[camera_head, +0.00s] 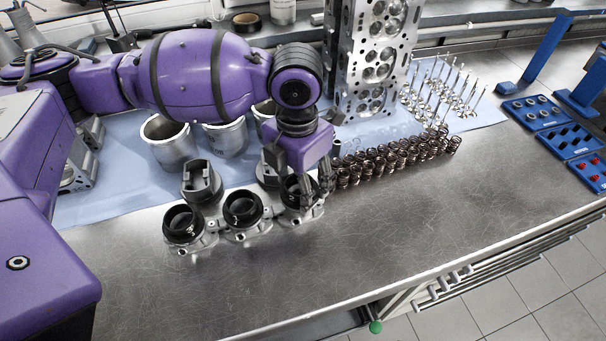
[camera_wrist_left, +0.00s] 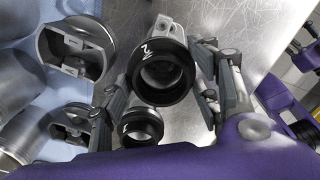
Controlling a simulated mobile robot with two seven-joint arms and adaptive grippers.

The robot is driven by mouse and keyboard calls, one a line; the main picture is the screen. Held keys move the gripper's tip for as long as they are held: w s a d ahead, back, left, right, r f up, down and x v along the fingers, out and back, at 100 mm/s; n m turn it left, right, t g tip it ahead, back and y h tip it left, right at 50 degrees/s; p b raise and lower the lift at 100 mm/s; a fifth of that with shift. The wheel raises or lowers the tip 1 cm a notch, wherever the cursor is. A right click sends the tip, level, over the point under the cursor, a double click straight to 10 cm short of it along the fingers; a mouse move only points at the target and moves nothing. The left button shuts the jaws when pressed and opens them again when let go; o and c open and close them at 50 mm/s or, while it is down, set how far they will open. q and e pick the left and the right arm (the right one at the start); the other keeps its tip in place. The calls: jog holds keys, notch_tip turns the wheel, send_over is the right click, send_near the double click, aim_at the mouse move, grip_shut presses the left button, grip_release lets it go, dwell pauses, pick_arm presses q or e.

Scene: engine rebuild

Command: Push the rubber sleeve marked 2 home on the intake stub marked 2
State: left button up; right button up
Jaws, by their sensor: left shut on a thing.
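A black rubber sleeve with a white 2 (camera_wrist_left: 163,75) is between the fingers of my left gripper (camera_wrist_left: 162,85) in the left wrist view. In the head view that gripper (camera_head: 312,192) reaches down around the rightmost of three black sleeves (camera_head: 295,190). It is shut on this sleeve.
Pistons (camera_head: 202,183) and cylinder liners (camera_head: 168,145) stand behind. Valve springs (camera_head: 390,158) stand close on the right. The bench front (camera_head: 400,235) is clear.

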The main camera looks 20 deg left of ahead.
pick_arm(q)
jog(key=shift+f, duration=0.55)
pick_arm(e)
jog(key=shift+s+f, duration=0.15)
jog(key=shift+f, duration=0.05)
jog(key=shift+a, duration=0.15)
pick_arm(q)
jog(key=o, duration=1.2)
jog(key=shift+r, duration=0.1)
pick_arm(e)
jog(key=shift+d, duration=0.2)
pick_arm(q)
jog(key=shift+r, duration=0.15)
pick_arm(e)
jog(key=shift+r, duration=0.1)
pick_arm(q)
notch_tip(320, 180, up, 7)
jog(key=p, duration=0.3)
pick_arm(e)
jog(key=w+r+t, duration=0.1)
jog(key=w+r, duration=0.4)
jog(key=r, duration=0.1)
jog(key=shift+w+r+t, duration=0.15)
jog(key=shift+r+t, duration=0.05)
jog(key=shift+t, duration=0.1)
